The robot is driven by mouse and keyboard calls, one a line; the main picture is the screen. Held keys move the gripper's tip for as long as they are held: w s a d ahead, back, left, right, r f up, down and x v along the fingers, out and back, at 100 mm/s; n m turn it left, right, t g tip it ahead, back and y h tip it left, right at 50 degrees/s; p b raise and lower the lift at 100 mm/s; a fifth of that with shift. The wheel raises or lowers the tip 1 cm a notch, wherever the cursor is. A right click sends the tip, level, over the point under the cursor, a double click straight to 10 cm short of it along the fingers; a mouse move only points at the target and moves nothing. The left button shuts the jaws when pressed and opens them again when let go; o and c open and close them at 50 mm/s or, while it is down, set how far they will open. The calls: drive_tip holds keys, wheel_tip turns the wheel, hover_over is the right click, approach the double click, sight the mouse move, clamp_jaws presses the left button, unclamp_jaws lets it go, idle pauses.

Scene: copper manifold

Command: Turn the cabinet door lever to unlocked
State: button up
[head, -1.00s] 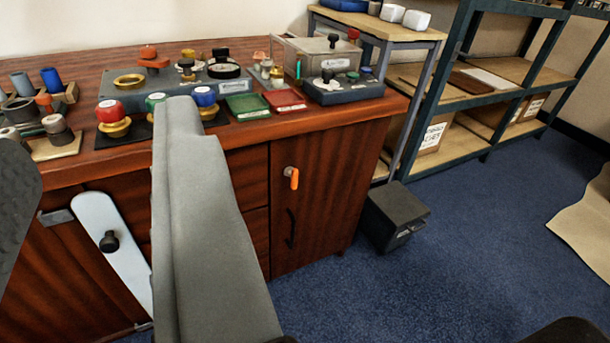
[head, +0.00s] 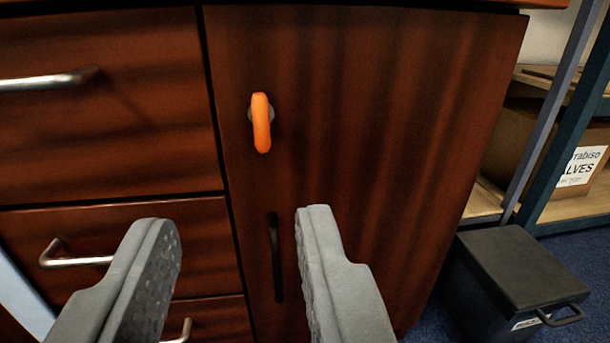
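The orange lever (head: 261,124) is on the upper left of the brown wooden cabinet door (head: 370,130). It hangs almost straight down from a small grey round mount. A dark vertical handle (head: 275,258) is on the same door below the lever. My gripper (head: 235,225) is open, its two grey fingers wide apart with nothing between them. In the picture the fingertips are below the lever, on either side of the dark handle. They do not touch the lever. The door looks shut.
Drawers with metal bar handles (head: 75,258) are left of the door. A dark lidded box (head: 520,275) stands on the blue floor at the right. Behind it is a shelf unit (head: 570,160) with a labelled cardboard box. The door front around the lever is clear.

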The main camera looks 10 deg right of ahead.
sight(260, 114)
drive_tip(key=w, duration=1.1)
drive_tip(key=w+f, duration=0.1)
drive_tip(key=w, duration=0.5)
drive_tip(key=shift+w, duration=0.3)
drive_tip(key=shift+f, duration=0.1)
clamp_jaws()
